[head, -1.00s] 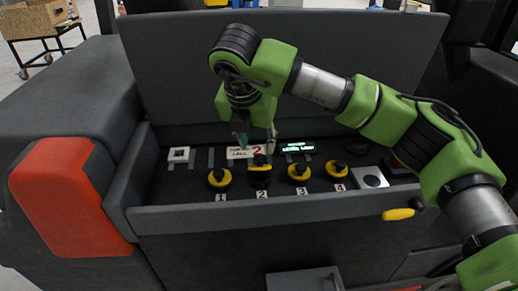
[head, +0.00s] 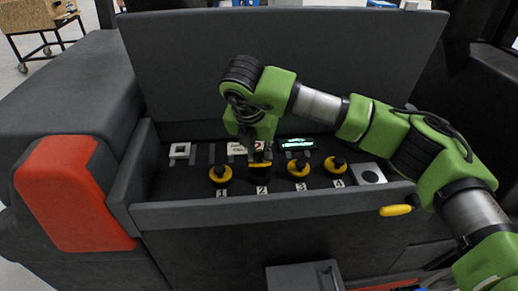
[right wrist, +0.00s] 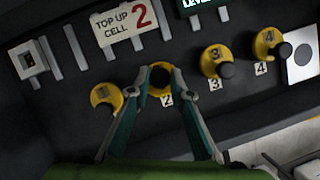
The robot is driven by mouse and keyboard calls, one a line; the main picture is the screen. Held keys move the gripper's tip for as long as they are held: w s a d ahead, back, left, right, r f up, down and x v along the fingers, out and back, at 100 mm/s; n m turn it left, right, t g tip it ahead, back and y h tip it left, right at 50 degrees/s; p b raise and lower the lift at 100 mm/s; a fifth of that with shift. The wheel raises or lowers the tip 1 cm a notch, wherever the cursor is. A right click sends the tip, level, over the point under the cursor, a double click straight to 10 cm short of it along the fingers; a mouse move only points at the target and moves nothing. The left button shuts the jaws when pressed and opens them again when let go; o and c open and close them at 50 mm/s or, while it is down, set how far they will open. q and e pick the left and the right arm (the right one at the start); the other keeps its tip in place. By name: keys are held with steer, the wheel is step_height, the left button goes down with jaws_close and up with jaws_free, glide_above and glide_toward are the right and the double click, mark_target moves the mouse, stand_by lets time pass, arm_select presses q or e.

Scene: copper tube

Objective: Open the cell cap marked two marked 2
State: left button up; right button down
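The cell cap marked 2 (head: 259,170) is a yellow ring with a black knob, second from left in the panel's row of caps. In the right wrist view, cap 2 (right wrist: 161,82) sits between the fingertips of my right gripper (right wrist: 160,74). One finger lies along each side of it, with no clear gap, and the gripper appears shut on it. In the head view my right gripper (head: 256,152) is over cap 2 from behind and partly hides it. The cap appears seated on the panel. My left gripper is not in view.
Cap 1 (right wrist: 104,98) is close to the left finger. Cap 3 (right wrist: 215,62) and cap 4 (right wrist: 270,43) stand to the right. A sign reading "TOP UP CELL 2" (right wrist: 125,24) and a green display (head: 297,143) are behind. The tray's front wall (head: 300,208) rises in front.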

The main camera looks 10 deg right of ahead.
mark_target(252, 163)
steer(key=shift+w+r+g, duration=0.25)
steer(key=shift+w+g, duration=0.25)
steer(key=shift+g, duration=0.1)
steer(key=shift+w+r+g+p, duration=0.1)
steer(key=shift+w+g+p, duration=0.35)
steer(key=shift+g+p, duration=0.25)
steer(key=c, duration=1.8)
jaws_free()
steer(key=r, duration=0.4)
steer(key=s+a+r, duration=0.1)
steer(key=r, duration=0.6)
steer(key=shift+s+a+r, duration=0.25)
steer(key=shift+a+r, duration=0.15)
steer(key=shift+c, duration=0.2)
